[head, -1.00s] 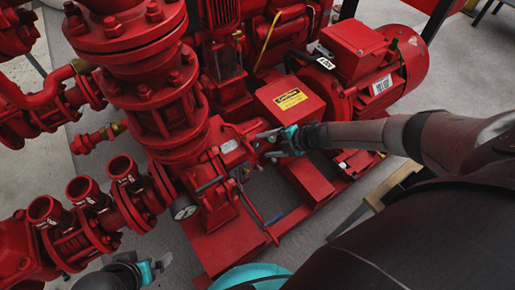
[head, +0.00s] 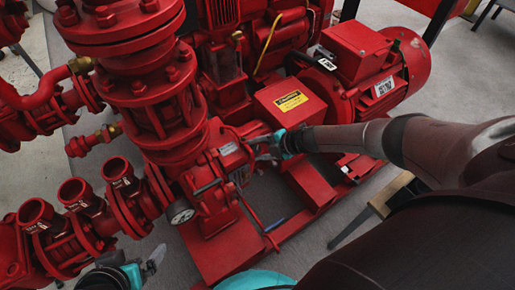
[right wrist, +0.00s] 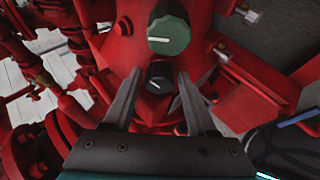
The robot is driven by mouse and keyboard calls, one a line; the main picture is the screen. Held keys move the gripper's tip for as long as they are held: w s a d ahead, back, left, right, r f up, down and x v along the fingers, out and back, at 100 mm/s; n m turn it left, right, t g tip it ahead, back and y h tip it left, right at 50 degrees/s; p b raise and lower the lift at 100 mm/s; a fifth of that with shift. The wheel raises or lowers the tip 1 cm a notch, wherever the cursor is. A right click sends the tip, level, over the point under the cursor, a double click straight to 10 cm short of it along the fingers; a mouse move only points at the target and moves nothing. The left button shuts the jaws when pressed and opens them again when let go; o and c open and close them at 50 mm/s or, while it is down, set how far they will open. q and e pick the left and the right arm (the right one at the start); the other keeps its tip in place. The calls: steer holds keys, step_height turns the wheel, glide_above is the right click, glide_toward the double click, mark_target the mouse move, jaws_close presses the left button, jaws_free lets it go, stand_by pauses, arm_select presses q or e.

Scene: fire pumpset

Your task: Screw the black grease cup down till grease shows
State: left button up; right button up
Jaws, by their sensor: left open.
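The black grease cup (right wrist: 159,75) is a small round knob with a white mark, on the red pump housing in the right wrist view. My right gripper (right wrist: 160,82) is open, with one finger on each side of the cup and a visible gap to both. A larger dark green cup (right wrist: 168,34) with a white line sits just beyond it. In the head view my right gripper (head: 260,145) is at the pump's bearing housing and hides the cups. My left gripper (head: 153,262) is open and empty at the lower left. I cannot make out any grease.
The red motor (head: 375,68) and the coupling guard with a yellow label (head: 291,101) lie beyond my right arm. Red baseplate rails (head: 220,252) run below.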

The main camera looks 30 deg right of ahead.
jaws_close()
stand_by(0.3)
steer(key=shift+s+f+m+t, duration=0.1)
steer(key=shift+m+t, duration=0.2)
steer(key=shift+m, duration=0.9)
arm_select(q)
steer(key=shift+w+d+f+t, duration=0.15)
steer(key=shift+w+d+t, duration=0.35)
steer(key=shift+w+d, duration=0.1)
arm_select(e)
steer(key=shift+m+t, duration=0.7)
steer(key=shift+m, duration=0.3)
steer(key=shift+o, duration=1.4)
jaws_free()
